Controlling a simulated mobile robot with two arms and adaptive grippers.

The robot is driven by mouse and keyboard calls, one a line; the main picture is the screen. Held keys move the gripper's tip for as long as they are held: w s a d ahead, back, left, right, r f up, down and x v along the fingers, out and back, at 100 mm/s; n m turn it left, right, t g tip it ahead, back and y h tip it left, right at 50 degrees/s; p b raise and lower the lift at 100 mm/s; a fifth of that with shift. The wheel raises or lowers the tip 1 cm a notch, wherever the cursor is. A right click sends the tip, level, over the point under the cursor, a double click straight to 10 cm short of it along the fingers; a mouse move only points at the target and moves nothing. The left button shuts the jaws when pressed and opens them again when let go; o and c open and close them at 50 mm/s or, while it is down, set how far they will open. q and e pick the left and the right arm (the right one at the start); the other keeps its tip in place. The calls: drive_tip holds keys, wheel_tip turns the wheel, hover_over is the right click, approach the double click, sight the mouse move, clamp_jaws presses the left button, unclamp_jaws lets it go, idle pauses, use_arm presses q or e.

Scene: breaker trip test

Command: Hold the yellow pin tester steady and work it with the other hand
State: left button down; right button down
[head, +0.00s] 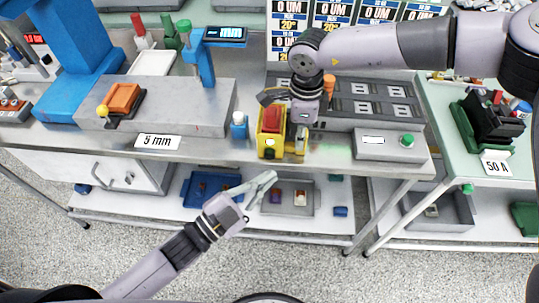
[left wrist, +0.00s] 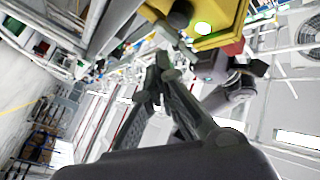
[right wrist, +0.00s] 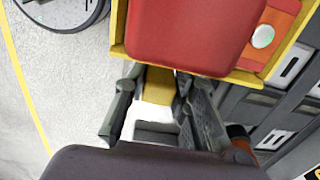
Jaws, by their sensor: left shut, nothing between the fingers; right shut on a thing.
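The yellow pin tester (head: 270,147), with a red block on top, stands at the front edge of the grey bench. My right gripper (head: 299,130) comes down from above at the tester's right side. In the right wrist view its fingers (right wrist: 158,98) are on either side of a yellow part below the tester's red block (right wrist: 195,30), and it is shut on the tester. My left gripper (head: 270,176) is shut and empty, below and in front of the bench edge, apart from the tester. In the left wrist view the tester's yellow body (left wrist: 215,22) is above the fingertips (left wrist: 163,62).
A blue bottle (head: 239,126) stands just left of the tester. A grey box with a green button (head: 407,140) is to the right, and a dark slotted rack (head: 365,100) behind. A lower shelf holds a blue tray (head: 205,190). The floor in front is clear.

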use_arm(q)
drive_tip(key=s, duration=0.2)
drive_tip(key=shift+s, duration=0.35)
idle(0.4)
use_arm(e)
drive_tip(key=c, duration=1.2)
unclamp_jaws()
drive_tip(key=shift+c, duration=0.2)
